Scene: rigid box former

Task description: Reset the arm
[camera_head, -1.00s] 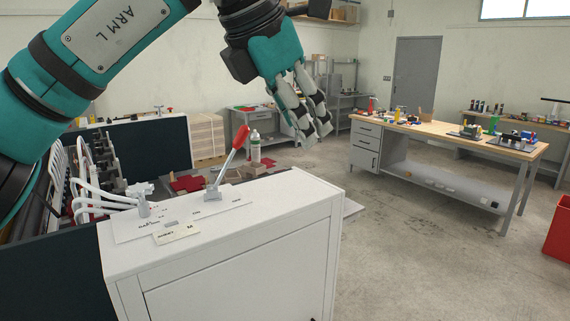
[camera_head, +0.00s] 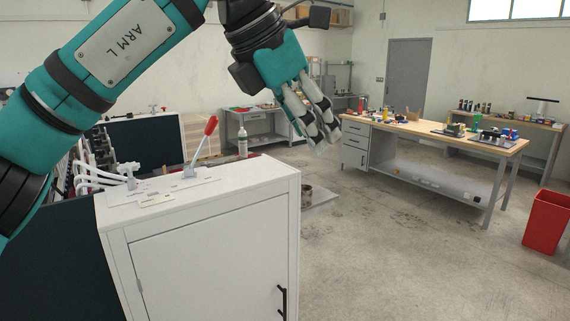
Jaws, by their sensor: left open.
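My left arm (camera_head: 125,50) comes in from the upper left and reaches across the top of the view. My left gripper (camera_head: 318,136) hangs at its end, fingers pointing down and to the right, open with nothing between them. It is in the air, apart from the white cabinet (camera_head: 215,245) and to the right of the red-handled lever (camera_head: 203,140). The lever stands on the cabinet top, tilted to the right. My right gripper does not show.
A workbench (camera_head: 440,130) with small items stands at the back right. A red bin (camera_head: 546,220) is at the right edge. White hoses (camera_head: 90,175) and machinery lie left of the cabinet. The floor (camera_head: 390,250) right of the cabinet is clear.

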